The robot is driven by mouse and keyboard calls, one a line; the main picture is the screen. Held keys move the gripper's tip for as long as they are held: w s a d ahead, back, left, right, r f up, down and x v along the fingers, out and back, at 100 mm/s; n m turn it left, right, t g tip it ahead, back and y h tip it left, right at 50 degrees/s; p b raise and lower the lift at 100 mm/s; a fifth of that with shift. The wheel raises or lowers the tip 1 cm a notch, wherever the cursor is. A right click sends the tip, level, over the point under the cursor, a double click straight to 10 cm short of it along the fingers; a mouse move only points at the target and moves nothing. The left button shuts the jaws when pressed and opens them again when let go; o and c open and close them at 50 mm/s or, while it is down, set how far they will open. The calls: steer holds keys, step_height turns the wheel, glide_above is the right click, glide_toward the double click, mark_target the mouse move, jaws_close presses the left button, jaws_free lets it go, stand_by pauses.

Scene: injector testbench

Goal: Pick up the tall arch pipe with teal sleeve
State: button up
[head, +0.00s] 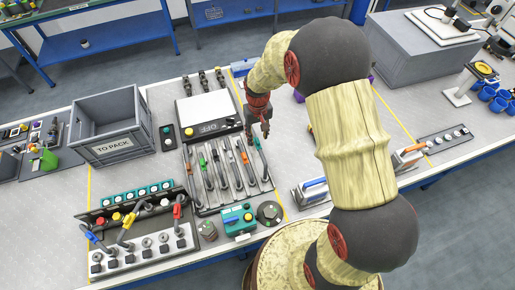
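The pipe with the teal sleeve (257,143) is at the right end of a row of pipes in a dark rack (233,203), in the middle of the bench. It leans with its sleeved end toward the back. My gripper (258,133) points down just above and behind this sleeved end, with its dark fingers apart. It looks empty, and the pipe still lies in the rack. I cannot tell whether a finger touches the sleeve. The gripper partly hides the area behind the pipe's top.
Pipes with green and orange sleeves stand close by on the left in the same rack. A grey crate marked "TO PACK" (112,148) stands left. A test block (146,252) and teal device (237,220) are in front. My arm covers the right side.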

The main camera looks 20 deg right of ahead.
mark_target(257, 140)
steer(key=shift+f+p, duration=0.3)
steer(key=shift+f, duration=1.65)
steer(key=shift+c, duration=0.9)
steer(key=c, duration=0.7)
jaws_close()
